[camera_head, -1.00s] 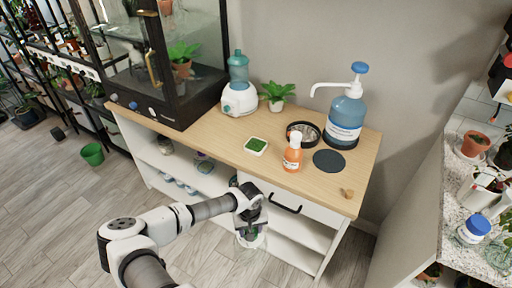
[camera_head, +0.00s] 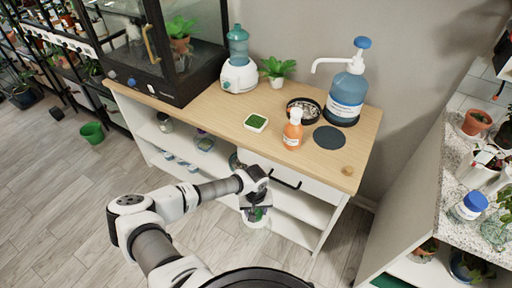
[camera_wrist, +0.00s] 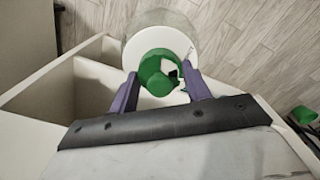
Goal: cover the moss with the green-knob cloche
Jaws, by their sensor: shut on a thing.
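The moss (camera_head: 256,121) is a green patch in a small white square dish (camera_head: 248,127) on the wooden counter, left of the orange bottle. My gripper (camera_head: 257,206) is in front of the cabinet, below the counter top. In the wrist view my gripper (camera_wrist: 160,88) has its purple fingers on either side of a green knob (camera_wrist: 157,72). The green-knob cloche (camera_head: 256,219) hangs below the fingers; its clear wall shows in the wrist view (camera_wrist: 160,24). The cloche's lower rim is hard to make out.
An orange bottle (camera_head: 292,130), a dark round dish with pale contents (camera_head: 303,110), a dark disc (camera_head: 330,137) and a blue pump bottle (camera_head: 346,98) stand right of the moss. A potted plant (camera_head: 277,71) and a white-and-teal device (camera_head: 238,72) stand behind. The counter's front edge lies between gripper and moss.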

